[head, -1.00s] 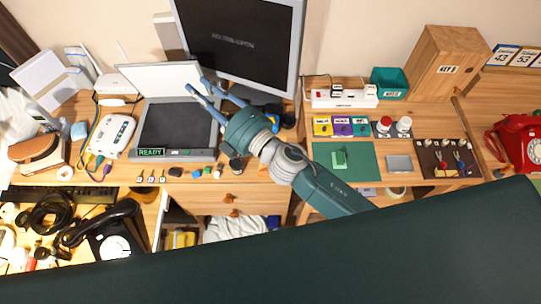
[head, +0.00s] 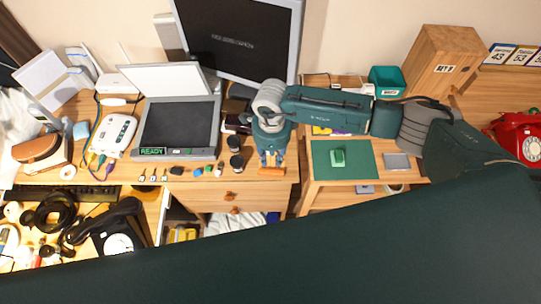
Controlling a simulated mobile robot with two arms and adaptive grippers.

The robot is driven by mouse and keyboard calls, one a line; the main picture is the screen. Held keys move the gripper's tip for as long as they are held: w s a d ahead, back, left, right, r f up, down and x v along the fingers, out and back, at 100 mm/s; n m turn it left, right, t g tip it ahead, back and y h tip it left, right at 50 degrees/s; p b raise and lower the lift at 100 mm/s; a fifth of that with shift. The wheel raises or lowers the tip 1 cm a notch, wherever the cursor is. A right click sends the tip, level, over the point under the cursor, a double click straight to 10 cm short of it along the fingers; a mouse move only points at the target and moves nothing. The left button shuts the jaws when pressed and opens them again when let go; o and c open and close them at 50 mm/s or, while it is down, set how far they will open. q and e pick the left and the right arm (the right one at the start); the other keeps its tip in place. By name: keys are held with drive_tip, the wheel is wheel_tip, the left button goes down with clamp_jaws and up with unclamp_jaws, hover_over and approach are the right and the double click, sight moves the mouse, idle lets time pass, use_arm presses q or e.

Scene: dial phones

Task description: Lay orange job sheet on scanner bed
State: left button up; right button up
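The scanner has its pale lid (head: 160,79) raised and its dark scanner bed (head: 178,124) bare, with a green READY display on the front edge. My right gripper (head: 272,161) points down near the front edge of the desk, right of the scanner. A small orange strip (head: 272,171) lies at its fingertips; I cannot tell whether this is the orange job sheet or whether the fingers touch it. The finger gap is too small to judge. My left gripper is not in view.
A monitor (head: 240,40) stands behind the scanner. Small dark jars (head: 236,162) and keys sit between scanner and gripper. A white router (head: 112,135) is left of the scanner. A green mat (head: 357,160) and red phone (head: 524,140) are to the right.

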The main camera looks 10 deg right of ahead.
sight(272, 172)
wheel_tip(272, 172, down, 8)
drive_tip(key=b, duration=0.6)
drive_tip(key=shift+a, duration=0.1)
drive_tip(key=shift+s+f+b, duration=0.1)
drive_tip(key=shift+f+b, duration=0.2)
drive_tip(key=shift+b, duration=0.05)
drive_tip(key=shift+s+f, duration=0.1)
drive_tip(key=shift+s, duration=0.15)
drive_tip(key=shift+s+f, duration=0.1)
drive_tip(key=shift+s, duration=0.2)
drive_tip(key=shift+w+f, duration=0.15)
drive_tip(key=shift+w, duration=0.1)
drive_tip(key=shift+c, duration=0.4)
drive_tip(key=shift+w+f, duration=0.1)
drive_tip(key=shift+w, duration=0.1)
drive_tip(key=c, duration=0.5)
drive_tip(key=shift+c, duration=0.2)
drive_tip(key=shift+r, duration=0.2)
drive_tip(key=shift+w+r, duration=0.15)
drive_tip(key=shift+w, duration=0.05)
